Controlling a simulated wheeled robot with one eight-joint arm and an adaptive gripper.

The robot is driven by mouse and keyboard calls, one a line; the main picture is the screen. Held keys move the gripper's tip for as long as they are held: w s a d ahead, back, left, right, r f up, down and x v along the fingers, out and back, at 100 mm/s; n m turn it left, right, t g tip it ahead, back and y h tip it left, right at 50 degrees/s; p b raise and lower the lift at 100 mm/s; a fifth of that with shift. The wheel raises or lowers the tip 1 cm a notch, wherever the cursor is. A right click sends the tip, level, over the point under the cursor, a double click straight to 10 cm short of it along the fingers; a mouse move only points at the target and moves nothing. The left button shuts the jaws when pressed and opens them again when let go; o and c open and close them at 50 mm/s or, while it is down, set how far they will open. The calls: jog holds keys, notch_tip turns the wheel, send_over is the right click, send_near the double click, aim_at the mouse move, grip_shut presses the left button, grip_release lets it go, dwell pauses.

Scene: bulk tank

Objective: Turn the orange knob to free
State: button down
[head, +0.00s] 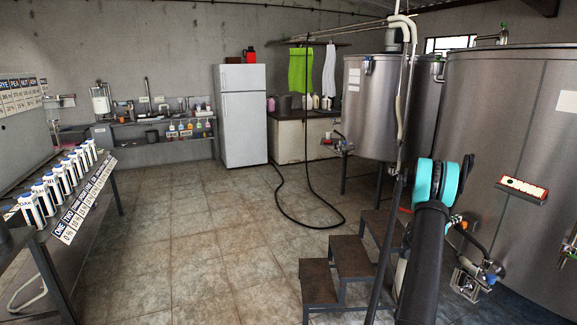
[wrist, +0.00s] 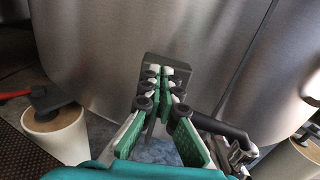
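A small orange part (head: 463,224) shows beside my arm in the head view, in front of the right-hand steel tank (head: 520,120). It is too small to tell for sure that it is the orange knob or how it is turned. No orange knob shows in the wrist view. My gripper (wrist: 161,74) has green-padded fingers that converge in front of the steel tank wall (wrist: 230,50). A dark grey plate-like shape (wrist: 182,66) sits at or behind the fingertips. Whether a thin thing is between the tips is hidden. In the head view, my arm hides most of the gripper.
A metal valve fitting (head: 470,280) is low on the right tank. Brown steps (head: 345,255) stand left of my arm. White cylinders (wrist: 55,132) stand near the tank in the wrist view. The tiled floor (head: 190,240) is clear at centre left.

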jog(key=shift+w, duration=0.1)
dwell(0.4)
jog(key=shift+a+r, duration=0.1)
jog(key=shift+r, duration=0.15)
jog(key=v, duration=0.6)
dwell(0.3)
jog(key=shift+s+d+f, duration=0.15)
jog(key=shift+d, duration=1.55)
jog(key=shift+s+d+f, duration=0.1)
jog(key=shift+d, duration=1.65)
jog(key=shift+w+a, duration=0.35)
jog(key=shift+w, duration=0.5)
